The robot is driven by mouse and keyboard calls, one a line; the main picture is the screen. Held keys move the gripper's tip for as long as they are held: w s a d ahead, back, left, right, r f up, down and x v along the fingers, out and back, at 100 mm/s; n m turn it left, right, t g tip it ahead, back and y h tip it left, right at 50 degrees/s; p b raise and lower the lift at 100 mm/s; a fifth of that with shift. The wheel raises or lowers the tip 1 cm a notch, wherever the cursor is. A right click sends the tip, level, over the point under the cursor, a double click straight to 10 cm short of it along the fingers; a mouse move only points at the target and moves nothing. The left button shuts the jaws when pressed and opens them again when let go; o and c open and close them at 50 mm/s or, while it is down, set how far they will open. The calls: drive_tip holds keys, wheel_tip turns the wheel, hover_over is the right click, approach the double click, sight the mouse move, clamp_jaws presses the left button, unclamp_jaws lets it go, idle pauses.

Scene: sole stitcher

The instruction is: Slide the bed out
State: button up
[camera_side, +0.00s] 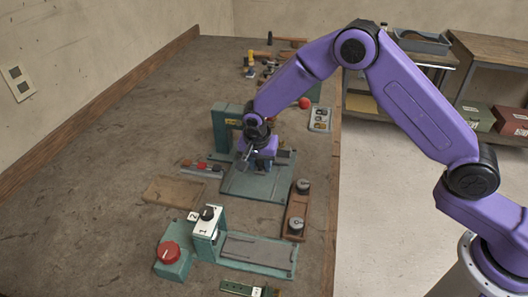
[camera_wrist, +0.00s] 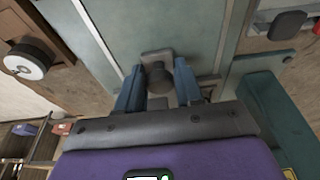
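The green sole stitcher (camera_side: 226,128) stands mid-table in the side view, with a flat grey-green bed (camera_side: 256,187) extending in front of it. My gripper (camera_side: 246,160) is low over the bed, beside the machine's upright. In the wrist view, the two blue fingers of my gripper (camera_wrist: 160,74) stand on either side of a short grey knob (camera_wrist: 158,77) fixed to a small plate on the bed (camera_wrist: 200,32). The fingers are very close to the knob; whether they press on it I cannot tell. My gripper hides part of the bed in the side view.
A second green unit with a numbered block (camera_side: 207,233), red knob (camera_side: 168,253) and flat plate (camera_side: 258,250) is in front. A wooden strip with dials (camera_side: 297,210) lies right of the bed. A wooden board (camera_side: 174,191) lies left; a small parts tray (camera_side: 320,119) lies behind.

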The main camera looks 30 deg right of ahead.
sight(254, 191)
drive_tip(key=shift+s+a, duration=0.1)
drive_tip(key=shift+a, duration=0.05)
drive_tip(key=shift+s+a, duration=1.3)
drive_tip(key=shift+s+a, duration=1.4)
drive_tip(key=shift+a, duration=0.05)
drive_tip(key=shift+s, duration=0.1)
drive_tip(key=shift+s+a, duration=1.3)
drive_tip(key=shift+a, duration=0.05)
drive_tip(key=o, duration=0.6)
